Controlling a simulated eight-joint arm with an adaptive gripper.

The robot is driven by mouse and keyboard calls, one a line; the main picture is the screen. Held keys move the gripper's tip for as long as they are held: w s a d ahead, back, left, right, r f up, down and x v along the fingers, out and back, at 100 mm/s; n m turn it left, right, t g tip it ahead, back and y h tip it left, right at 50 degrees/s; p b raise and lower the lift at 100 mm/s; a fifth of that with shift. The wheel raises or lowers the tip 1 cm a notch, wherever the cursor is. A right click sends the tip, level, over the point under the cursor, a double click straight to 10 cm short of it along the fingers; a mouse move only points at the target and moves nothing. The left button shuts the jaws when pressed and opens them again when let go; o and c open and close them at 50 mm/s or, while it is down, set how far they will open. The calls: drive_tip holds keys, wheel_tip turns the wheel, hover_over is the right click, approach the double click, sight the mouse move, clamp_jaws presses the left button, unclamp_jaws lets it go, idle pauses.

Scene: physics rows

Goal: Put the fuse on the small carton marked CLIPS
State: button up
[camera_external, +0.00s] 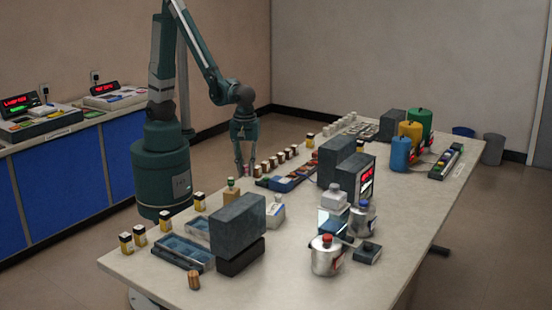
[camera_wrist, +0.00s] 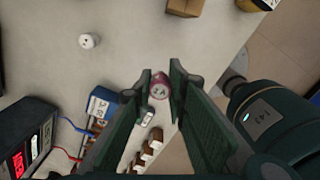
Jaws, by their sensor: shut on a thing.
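My gripper (camera_external: 245,166) is over the table's far-left edge, pointing down. In the wrist view my gripper (camera_wrist: 160,92) is shut on a small pinkish-red cylinder, which looks like the fuse (camera_wrist: 159,87); its round end faces the camera. The fuse is tiny and partly hidden by the fingers in the external view (camera_external: 246,172). A plain brown carton (camera_wrist: 185,6) shows at the wrist view's top edge, apart from the gripper. No CLIPS marking is readable, so I cannot tell which carton bears it.
Tall dark boxes (camera_external: 238,220) and a red-lit instrument (camera_external: 362,178) rise from the table. A white round piece (camera_wrist: 90,40) lies on clear tabletop.

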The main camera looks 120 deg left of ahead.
drive_tip(key=shift+w, duration=0.1)
drive_tip(key=shift+w+d+r, duration=0.2)
drive_tip(key=shift+w+r, duration=0.05)
drive_tip(key=shift+w, duration=0.2)
drive_tip(key=w+d+r+m+p, duration=0.1)
drive_tip(key=w+d+r+p, duration=0.2)
drive_tip(key=w, duration=0.6)
drive_tip(key=w+d+r+m+p, duration=0.1)
drive_tip(key=w+d+r+p, duration=0.1)
drive_tip(key=w+d, duration=0.4)
drive_tip(key=w+p, duration=0.1)
drive_tip(key=w, duration=0.2)
drive_tip(key=shift+w+d+r+m, duration=0.3)
drive_tip(key=shift+w+r, duration=0.1)
drive_tip(key=shift+f, duration=0.1)
hover_over(274, 209)
drive_tip(key=shift+f, duration=3.05)
drive_tip(key=shift+f, duration=1.85)
drive_tip(key=shift+f+b, duration=0.15)
drive_tip(key=shift+b, duration=0.15)
